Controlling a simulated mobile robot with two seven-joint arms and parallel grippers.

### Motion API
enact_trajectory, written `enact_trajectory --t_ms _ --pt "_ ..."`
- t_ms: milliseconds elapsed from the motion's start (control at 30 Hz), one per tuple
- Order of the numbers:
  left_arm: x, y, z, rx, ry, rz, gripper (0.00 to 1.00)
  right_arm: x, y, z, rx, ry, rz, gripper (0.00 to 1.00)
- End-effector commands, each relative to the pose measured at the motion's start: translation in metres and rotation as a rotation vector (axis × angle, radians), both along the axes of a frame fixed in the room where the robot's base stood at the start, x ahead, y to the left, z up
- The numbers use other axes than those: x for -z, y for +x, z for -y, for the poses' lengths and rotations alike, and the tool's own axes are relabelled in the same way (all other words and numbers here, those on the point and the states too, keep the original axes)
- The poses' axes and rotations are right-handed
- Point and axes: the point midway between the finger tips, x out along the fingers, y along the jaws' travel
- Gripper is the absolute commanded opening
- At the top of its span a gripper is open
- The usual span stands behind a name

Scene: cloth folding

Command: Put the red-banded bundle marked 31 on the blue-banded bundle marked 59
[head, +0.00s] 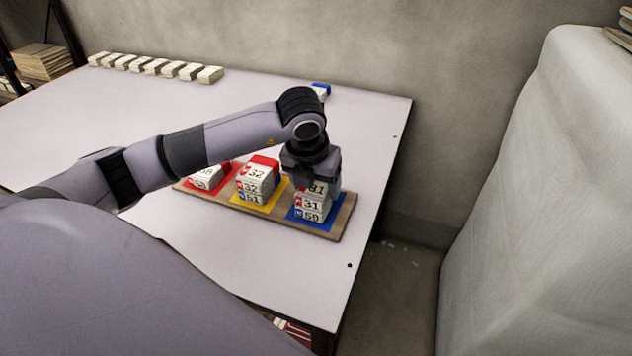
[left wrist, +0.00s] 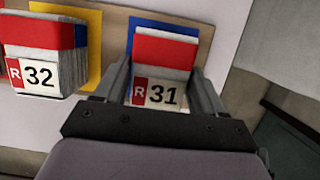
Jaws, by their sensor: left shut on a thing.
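My left gripper (head: 312,180) is shut on the red-banded bundle marked 31 (head: 312,205). In the left wrist view the bundle (left wrist: 165,50) sits between the two fingers (left wrist: 163,88), its red band and its 31 label showing. The blue-banded bundle marked 59 (head: 310,217) is directly under it, on the blue square (head: 332,210) at the right end of the wooden board. The two look stacked in line; whether they touch fully I cannot tell. The gripper hides part of the upper bundle. My right gripper is not in view.
On the board (head: 346,217), a red-topped bundle marked 32 (head: 255,174) tops a stack on the yellow square (head: 268,208), close beside. Another stack (head: 207,174) is on the red square. A blue-banded bundle (head: 321,90) lies behind my arm. Several pale bundles (head: 155,66) line the far edge.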

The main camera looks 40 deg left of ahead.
Motion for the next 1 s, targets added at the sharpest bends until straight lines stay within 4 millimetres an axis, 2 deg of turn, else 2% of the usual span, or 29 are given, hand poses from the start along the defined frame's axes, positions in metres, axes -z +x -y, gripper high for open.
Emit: enact_trajectory --t_ms 200,233,300,567,700,867,1000 --pt "0.005 0.0 0.0 0.0 -0.001 0.0 0.39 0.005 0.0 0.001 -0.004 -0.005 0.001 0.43" --pt "0.003 0.0 0.0 0.0 -0.001 0.0 0.79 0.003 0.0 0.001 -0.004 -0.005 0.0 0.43" --pt "0.003 0.0 0.0 0.0 -0.001 0.0 0.95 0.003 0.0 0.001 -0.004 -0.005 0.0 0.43" --pt "0.002 0.0 0.0 0.0 -0.001 -0.001 0.95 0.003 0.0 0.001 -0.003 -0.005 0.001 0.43" --pt "-0.005 0.0 0.0 0.0 -0.001 0.001 0.95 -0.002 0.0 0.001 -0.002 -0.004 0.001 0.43" --pt "-0.033 -0.008 0.002 0.003 0.0 0.004 0.95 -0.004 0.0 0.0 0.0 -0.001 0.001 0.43" --pt "-0.064 -0.017 0.005 0.003 0.0 0.006 0.95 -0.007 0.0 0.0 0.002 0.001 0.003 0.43"
